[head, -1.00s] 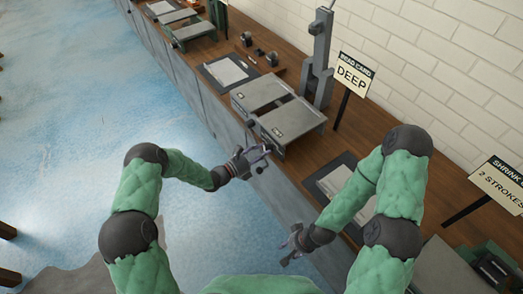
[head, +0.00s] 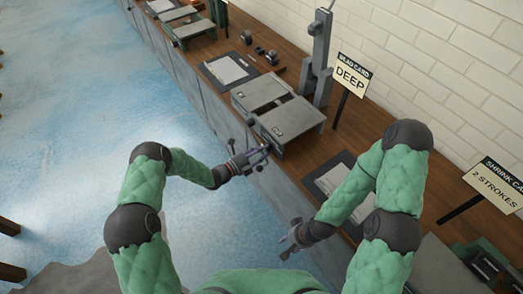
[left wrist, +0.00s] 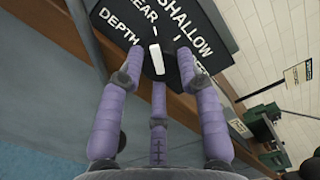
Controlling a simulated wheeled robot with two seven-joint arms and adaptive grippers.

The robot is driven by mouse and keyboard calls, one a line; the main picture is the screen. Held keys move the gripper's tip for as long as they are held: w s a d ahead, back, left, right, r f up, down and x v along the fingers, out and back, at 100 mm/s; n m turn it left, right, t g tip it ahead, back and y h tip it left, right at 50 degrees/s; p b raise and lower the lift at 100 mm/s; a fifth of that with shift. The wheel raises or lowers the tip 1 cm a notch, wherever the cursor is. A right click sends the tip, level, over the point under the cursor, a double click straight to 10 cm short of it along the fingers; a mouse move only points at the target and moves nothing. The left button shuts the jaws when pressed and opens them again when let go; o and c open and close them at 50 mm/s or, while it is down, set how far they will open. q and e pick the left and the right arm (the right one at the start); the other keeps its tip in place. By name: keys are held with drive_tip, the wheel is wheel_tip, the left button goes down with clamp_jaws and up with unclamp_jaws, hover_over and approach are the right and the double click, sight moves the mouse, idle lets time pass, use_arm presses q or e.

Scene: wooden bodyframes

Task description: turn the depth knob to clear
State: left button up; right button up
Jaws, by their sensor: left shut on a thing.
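The depth knob (left wrist: 161,66) is dark with a white pointer bar and sits on a black label plate (left wrist: 205,25) in the left wrist view. The plate reads DEPTH, SHALLOW and a partly cut-off CLEAR; more lettering is hidden behind a finger. The white bar stands nearly upright in that picture. My left gripper (left wrist: 158,75) is shut on the knob, its purple fingers around it. In the head view my left gripper (head: 262,155) is at the front of the grey machine (head: 292,121). My right gripper (head: 289,240) is open and empty by the bench front.
The wooden bench (head: 285,165) runs diagonally along a white brick wall. A card reading DEEP (head: 351,76) stands behind the machine, and a card reading 2 STROKES (head: 495,186) stands at right. A dark mat with a sheet (head: 330,180) lies nearer. The blue floor is open at left.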

use_arm(q)
drive_tip(key=shift+s+d+f+n, duration=0.2)
drive_tip(key=shift+s+f+n, duration=0.1)
drive_tip(key=shift+f+n, duration=0.1)
drive_tip(key=o, duration=1.1)
drive_tip(key=shift+o, duration=0.2)
drive_tip(key=shift+w+r, duration=0.1)
drive_tip(key=shift+r, duration=0.1)
drive_tip(key=shift+a+r, duration=0.1)
drive_tip(key=shift+a, duration=0.05)
drive_tip(key=v, duration=1.2)
